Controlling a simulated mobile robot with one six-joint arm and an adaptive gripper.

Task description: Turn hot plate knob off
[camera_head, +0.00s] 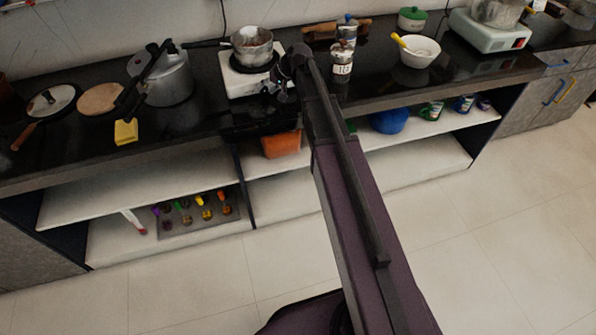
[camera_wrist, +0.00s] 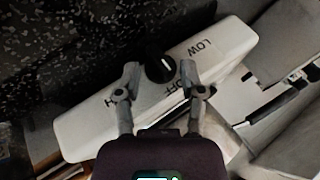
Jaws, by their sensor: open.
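The hot plate (camera_head: 236,84) is a white box on the black counter with a metal pot (camera_head: 252,50) on it. In the wrist view its white front panel (camera_wrist: 85,135) runs diagonally and carries a round black knob (camera_wrist: 158,68). The lettering LOW shows to the right of the knob, OFF-like letters sit just below it, and an H shows at left. My gripper (camera_wrist: 160,72) is open, with one fingertip on each side of the knob. I cannot tell whether the fingertips touch it. In the head view my arm hides much of the gripper (camera_head: 279,88), at the hot plate's front right.
A pressure cooker (camera_head: 172,80) stands left of the hot plate. An orange container (camera_head: 281,144) sits on the shelf below. The tiled floor in front is clear.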

